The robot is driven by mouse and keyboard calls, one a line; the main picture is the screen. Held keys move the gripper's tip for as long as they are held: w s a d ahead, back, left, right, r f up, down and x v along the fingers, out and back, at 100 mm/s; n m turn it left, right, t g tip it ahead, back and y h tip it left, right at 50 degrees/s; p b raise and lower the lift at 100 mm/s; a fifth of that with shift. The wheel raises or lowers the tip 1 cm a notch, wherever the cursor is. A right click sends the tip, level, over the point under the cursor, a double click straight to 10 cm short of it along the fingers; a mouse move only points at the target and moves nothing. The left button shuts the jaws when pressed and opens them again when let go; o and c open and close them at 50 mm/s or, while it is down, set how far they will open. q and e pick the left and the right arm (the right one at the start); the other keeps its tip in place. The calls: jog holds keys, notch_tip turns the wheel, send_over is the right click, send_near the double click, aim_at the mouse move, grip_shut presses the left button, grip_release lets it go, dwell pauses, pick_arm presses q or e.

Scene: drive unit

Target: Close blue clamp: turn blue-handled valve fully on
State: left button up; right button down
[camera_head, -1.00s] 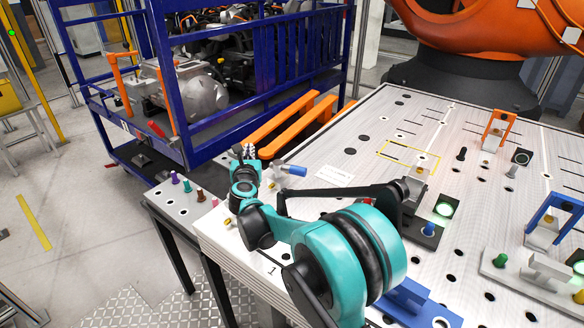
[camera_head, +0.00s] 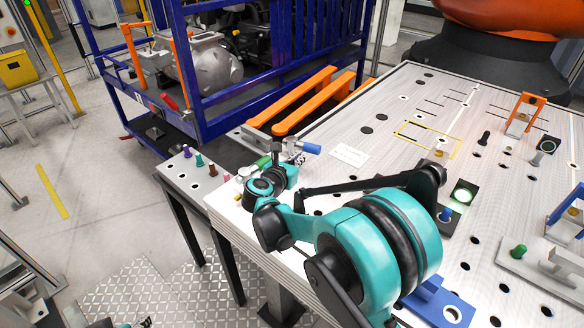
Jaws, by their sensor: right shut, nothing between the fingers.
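The blue-handled valve (camera_head: 310,148) is at the table's near-left edge, its blue grip pointing right. My right gripper (camera_head: 293,158) is just left of and below the blue grip, very close to it. The fingers are small here, and I cannot tell whether they touch it. The gripper is shut with nothing in it and hides part of the valve's body. A blue clamp (camera_head: 566,212) stands upright at the right edge of the view, partly cut off. My left gripper is not in view.
The metal table (camera_head: 390,165) carries an orange clamp (camera_head: 525,108), a lit green button (camera_head: 462,195) and a blue block (camera_head: 432,303). A side shelf (camera_head: 190,175) holds small coloured pegs. Orange bars (camera_head: 305,100) and a blue cage cart stand behind the valve.

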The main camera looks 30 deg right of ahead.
aim_at(308, 150)
jog(key=b+x, duration=0.1)
jog(key=x, duration=0.3)
jog(key=shift+w+d+f, duration=0.1)
jog(key=shift+d, duration=0.1)
